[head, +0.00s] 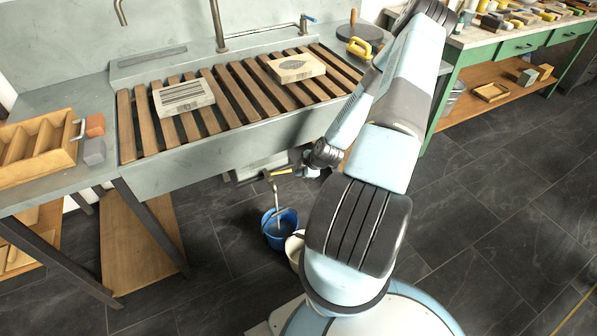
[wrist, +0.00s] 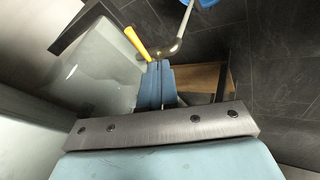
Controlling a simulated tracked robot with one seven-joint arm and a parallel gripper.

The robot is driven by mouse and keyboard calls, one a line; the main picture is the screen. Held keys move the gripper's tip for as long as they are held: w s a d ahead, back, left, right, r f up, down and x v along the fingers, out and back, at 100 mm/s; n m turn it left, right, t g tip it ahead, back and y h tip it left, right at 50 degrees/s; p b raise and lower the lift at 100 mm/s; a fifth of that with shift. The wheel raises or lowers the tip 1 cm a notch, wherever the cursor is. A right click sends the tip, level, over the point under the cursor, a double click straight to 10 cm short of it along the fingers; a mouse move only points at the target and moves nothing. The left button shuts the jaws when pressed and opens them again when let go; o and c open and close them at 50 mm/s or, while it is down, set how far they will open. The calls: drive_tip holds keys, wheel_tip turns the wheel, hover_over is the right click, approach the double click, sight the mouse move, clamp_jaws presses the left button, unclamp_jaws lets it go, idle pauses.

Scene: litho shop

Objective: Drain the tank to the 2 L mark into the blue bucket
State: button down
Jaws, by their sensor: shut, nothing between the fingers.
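The blue bucket (head: 281,238) stands on the floor under the sink's front edge. Its edge shows at the top of the wrist view (wrist: 207,3). The pale translucent tank (wrist: 95,75) is partly visible under the sink (head: 258,164). Its metal tap (wrist: 172,48) has a yellow lever (wrist: 136,42), also visible in the head view (head: 283,172). A pale stream (head: 278,208) seems to run from the spout into the bucket. My gripper (wrist: 159,64) is shut and empty, its tips close beside the lever and tap; contact is unclear. I cannot read the tank's level or marks.
A pale bucket (head: 295,250) stands right beside the blue one, partly hidden by my arm. The sink (head: 215,150) with wooden slats overhangs the tank. A green bench (head: 510,48) stands at the right. The dark floor (head: 490,220) to the right is clear.

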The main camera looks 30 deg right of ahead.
sight(280, 172)
drive_tip(key=w+f, duration=0.7)
drive_tip(key=w, duration=0.1)
drive_tip(key=shift+a+f, duration=0.3)
drive_tip(key=shift+f, duration=0.05)
drive_tip(key=shift+a, duration=0.1)
